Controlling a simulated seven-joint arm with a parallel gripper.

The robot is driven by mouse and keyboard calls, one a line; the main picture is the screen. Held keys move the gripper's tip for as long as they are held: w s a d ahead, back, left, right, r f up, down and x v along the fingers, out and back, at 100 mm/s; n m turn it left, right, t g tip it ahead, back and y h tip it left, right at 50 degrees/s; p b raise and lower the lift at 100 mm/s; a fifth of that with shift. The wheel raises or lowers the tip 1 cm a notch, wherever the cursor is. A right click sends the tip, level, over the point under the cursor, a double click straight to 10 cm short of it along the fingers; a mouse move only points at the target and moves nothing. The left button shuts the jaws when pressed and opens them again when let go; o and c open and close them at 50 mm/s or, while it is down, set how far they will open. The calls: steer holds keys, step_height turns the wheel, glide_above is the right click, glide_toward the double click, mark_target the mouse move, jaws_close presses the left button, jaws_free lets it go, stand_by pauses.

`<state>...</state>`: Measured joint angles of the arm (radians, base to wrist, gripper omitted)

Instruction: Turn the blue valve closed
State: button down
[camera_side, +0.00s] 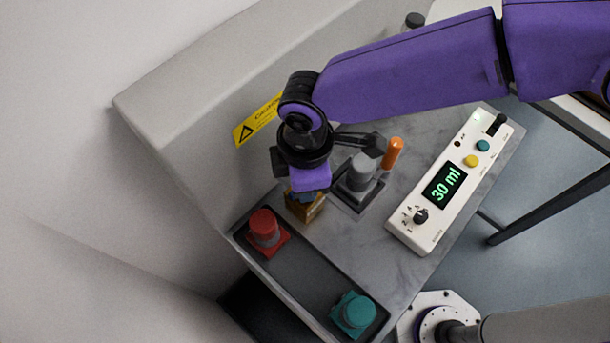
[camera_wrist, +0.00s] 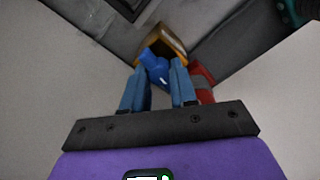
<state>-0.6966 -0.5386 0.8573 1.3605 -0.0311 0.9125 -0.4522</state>
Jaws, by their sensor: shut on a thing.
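The blue valve handle (camera_wrist: 154,66) sits on a yellow-brown base (camera_wrist: 163,40) in the wrist view. In the side view the base (camera_side: 306,208) shows below my gripper, and the handle is mostly hidden by it. My gripper (camera_wrist: 158,84) has its two blue fingers on either side of the blue handle, shut on it. In the side view my gripper (camera_side: 308,195) points down onto the valve from above. I cannot tell the handle's exact angle.
Close by are a red button (camera_side: 264,225) and a teal button (camera_side: 354,313) in a dark tray (camera_side: 305,282). A grey device with an orange handle (camera_side: 392,153) stands right of my gripper. A white panel (camera_side: 408,230) reads 30 ml. A wall stands behind.

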steer(key=shift+r+n, duration=0.1)
steer(key=shift+n, duration=0.9)
steer(key=c, duration=0.9)
jaws_free()
steer(key=r, duration=1.7)
steer(key=shift+s+d+r, duration=0.1)
steer(key=shift+s+r, duration=0.05)
steer(key=shift+s, duration=0.05)
